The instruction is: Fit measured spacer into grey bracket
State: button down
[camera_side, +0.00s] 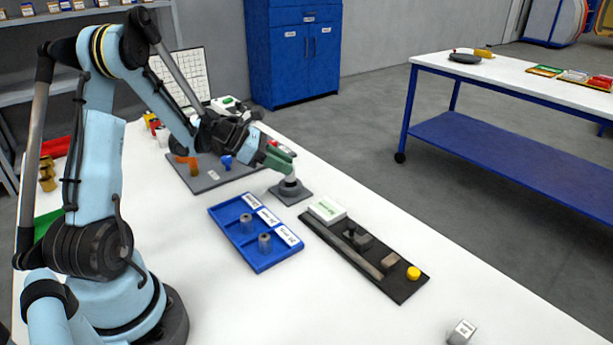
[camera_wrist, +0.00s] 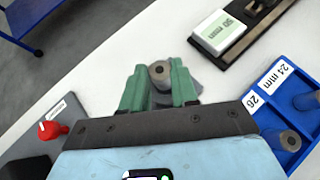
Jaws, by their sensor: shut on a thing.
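My gripper (camera_side: 279,160) has green fingers and is shut on a grey spacer, a hollow cylinder that shows between the fingers in the wrist view (camera_wrist: 160,72). In the side view the fingers are directly above a grey square base (camera_side: 279,196) with a raised round part, which looks like the grey bracket. The spacer's lower end is hidden, so I cannot tell whether it is seated or held just above. Two other grey spacers (camera_side: 246,223) (camera_side: 265,243) stand upright in the blue labelled tray (camera_side: 259,268).
A dark board (camera_side: 405,291) carries a white box (camera_side: 327,209) reading "50 mm", a slide gauge and a yellow disc (camera_side: 413,273). The white table's front right is mostly clear, except for a small grey block (camera_side: 461,332).

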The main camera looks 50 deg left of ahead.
aim_at(283, 184)
jog(key=shift+f, duration=1.6)
jog(key=shift+f, duration=0.1)
jog(key=c, duration=0.9)
grip_release()
jog(key=shift+o, duration=0.2)
